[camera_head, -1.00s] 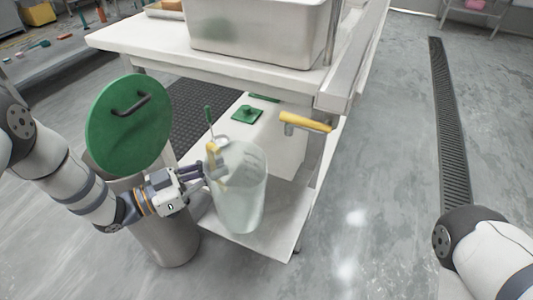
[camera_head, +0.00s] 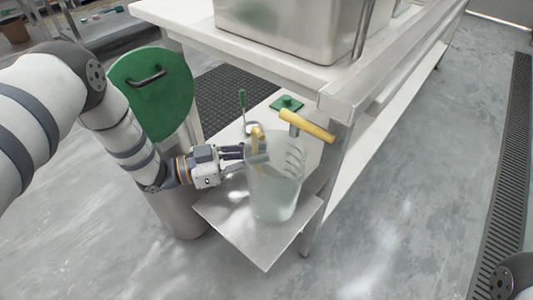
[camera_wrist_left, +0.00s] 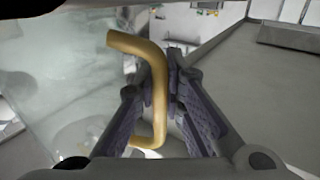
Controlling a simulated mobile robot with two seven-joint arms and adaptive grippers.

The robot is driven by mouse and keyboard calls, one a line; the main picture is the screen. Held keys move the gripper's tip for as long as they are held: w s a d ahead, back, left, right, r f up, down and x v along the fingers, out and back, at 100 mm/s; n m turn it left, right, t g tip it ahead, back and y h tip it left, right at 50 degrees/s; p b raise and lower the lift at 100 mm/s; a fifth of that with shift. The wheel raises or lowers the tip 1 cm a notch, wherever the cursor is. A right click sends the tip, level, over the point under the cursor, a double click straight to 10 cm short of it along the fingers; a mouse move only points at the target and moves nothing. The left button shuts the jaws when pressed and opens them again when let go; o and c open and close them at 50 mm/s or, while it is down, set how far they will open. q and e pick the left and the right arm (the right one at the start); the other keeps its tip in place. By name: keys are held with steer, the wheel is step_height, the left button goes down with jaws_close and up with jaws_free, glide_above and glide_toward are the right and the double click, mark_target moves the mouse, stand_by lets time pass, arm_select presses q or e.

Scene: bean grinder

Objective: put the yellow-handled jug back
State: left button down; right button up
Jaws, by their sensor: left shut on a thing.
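The clear jug (camera_head: 278,190) is upright over the front part of the low metal shelf (camera_head: 231,222). I cannot tell whether its base touches the shelf. My left gripper (camera_head: 243,152) reaches in from the left and is shut on the jug's yellow handle (camera_head: 257,140). In the left wrist view the yellow handle (camera_wrist_left: 158,90) runs between the fingers of the left gripper (camera_wrist_left: 172,85), with the cloudy jug wall (camera_wrist_left: 70,90) at the left. My right gripper is out of view; only part of my right arm shows at the lower right.
A yellow lever (camera_head: 307,125) sticks out close to the jug's rim. A white table (camera_head: 190,25) with a steel tub (camera_head: 290,30) stands above and behind. A bin with a green lid (camera_head: 155,92) stands left, near my left arm.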

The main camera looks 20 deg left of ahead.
arm_select(q)
steer(key=shift+a, duration=0.15)
steer(key=c, duration=1.7)
jaws_free()
steer(key=shift+s+a+r, duration=0.1)
steer(key=shift+s+a, duration=0.05)
steer(key=shift+a, duration=0.05)
steer(key=v, duration=1.1)
steer(key=shift+s+a+p, duration=0.2)
steer(key=shift+p, duration=0.15)
steer(key=shift+a, duration=0.1)
